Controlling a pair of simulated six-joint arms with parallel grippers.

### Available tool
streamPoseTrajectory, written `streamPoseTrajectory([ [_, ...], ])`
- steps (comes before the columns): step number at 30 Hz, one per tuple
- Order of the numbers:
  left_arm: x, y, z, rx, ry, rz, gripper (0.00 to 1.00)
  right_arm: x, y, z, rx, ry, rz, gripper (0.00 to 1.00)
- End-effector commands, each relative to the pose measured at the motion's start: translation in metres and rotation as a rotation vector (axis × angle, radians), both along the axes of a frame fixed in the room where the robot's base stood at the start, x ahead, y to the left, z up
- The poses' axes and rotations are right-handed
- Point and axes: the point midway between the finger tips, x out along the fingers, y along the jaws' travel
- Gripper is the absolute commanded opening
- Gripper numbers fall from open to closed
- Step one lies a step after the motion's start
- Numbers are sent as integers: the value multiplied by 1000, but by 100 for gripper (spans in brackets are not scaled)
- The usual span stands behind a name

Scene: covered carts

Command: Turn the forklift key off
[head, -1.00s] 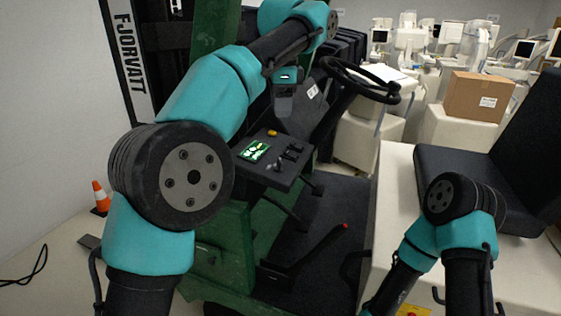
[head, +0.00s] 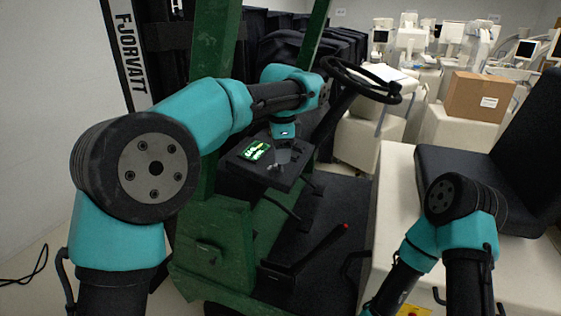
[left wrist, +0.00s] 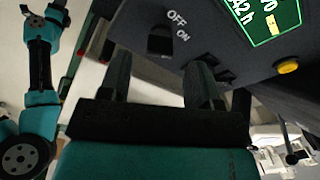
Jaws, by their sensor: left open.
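The forklift's dark control panel (head: 285,181) with a lit green display (head: 255,150) stands at the middle of the head view. In the left wrist view, a dark key switch (left wrist: 160,41) sits on the panel beside the white OFF and ON labels (left wrist: 179,25). I cannot tell which way its key points. My left gripper (head: 284,158) is over the panel, pointing down. In the left wrist view its open fingers (left wrist: 160,72) are apart and empty, with the switch just beyond the gap. My right gripper is out of view.
A yellow button (left wrist: 287,66) and small dark switches (left wrist: 198,62) are close to my left fingers. The steering wheel (head: 360,82) is behind right. A red-tipped lever (head: 310,252) is below, and the seat (head: 470,165) is at right.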

Motion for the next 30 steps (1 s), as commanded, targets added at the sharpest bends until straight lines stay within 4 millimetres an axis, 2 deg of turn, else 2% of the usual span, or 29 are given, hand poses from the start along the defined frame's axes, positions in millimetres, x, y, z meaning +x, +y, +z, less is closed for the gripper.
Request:
streamPoseTrajectory([
  [3,2,1,-19,3,3,0,57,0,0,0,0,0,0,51],
  [7,3,1,-31,2,1,1,57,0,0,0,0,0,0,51],
  [19,4,1,-38,0,0,1,56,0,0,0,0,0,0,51],
  [30,4,1,-37,0,0,1,21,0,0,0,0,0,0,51],
])
